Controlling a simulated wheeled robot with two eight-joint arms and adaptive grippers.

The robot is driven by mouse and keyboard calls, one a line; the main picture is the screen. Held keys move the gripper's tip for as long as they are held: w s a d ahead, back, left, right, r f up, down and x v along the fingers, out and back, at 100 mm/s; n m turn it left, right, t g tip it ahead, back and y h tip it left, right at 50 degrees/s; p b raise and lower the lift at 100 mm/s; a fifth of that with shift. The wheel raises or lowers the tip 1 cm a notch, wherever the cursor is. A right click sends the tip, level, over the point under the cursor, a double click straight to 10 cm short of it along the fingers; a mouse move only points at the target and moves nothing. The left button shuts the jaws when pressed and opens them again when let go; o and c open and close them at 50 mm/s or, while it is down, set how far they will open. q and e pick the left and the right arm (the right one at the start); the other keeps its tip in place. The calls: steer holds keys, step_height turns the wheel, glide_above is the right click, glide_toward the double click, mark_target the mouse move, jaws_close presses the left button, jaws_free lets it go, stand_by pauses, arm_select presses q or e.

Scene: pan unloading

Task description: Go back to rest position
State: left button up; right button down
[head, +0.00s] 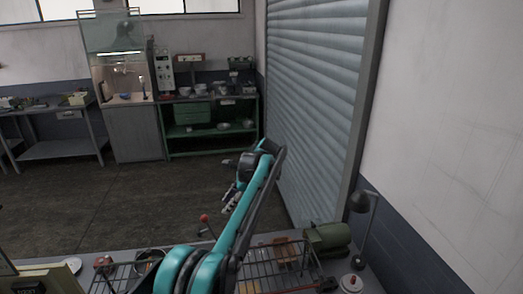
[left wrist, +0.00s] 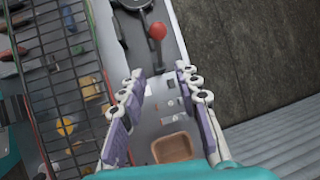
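My left arm, teal and black, reaches up across the middle of the head view. My left gripper (head: 231,198) is at its far end, partly hidden by the arm, above the far side of the bench. In the left wrist view the left gripper (left wrist: 160,76) has its two purple-and-white fingers spread apart with nothing between them. Below them are the grey bench top (left wrist: 188,125) and a small brown tray (left wrist: 172,148), both apart from the fingers. My right gripper is in neither view.
A wire rack (left wrist: 60,70) with small parts lies beside the gripper. A red-knobbed lever (head: 204,218) stands near the bench edge. A green machine (head: 327,238) and a dark lamp (head: 367,205) are at the right. Open floor (head: 80,205) lies beyond the bench.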

arm_select(q)
steer(key=s+a+r+n+t+h, duration=0.15)
steer(key=s+n, duration=0.25)
steer(key=s, duration=0.7)
steer(key=s+r+n+t+h, duration=0.1)
steer(key=s+n+t+h, duration=0.3)
steer(key=s, duration=0.7)
steer(key=s+d+f+n, duration=0.1)
steer(key=s+f+n, duration=0.7)
steer(key=s, duration=0.6)
step_height(320, 180, down, 13)
steer(key=t+b, duration=0.1)
steer(key=b, duration=1)
steer(key=shift+d+m+h+b, duration=0.3)
steer(key=shift+h+b, duration=0.05)
steer(key=shift+h, duration=0.1)
steer(key=shift+s, duration=0.15)
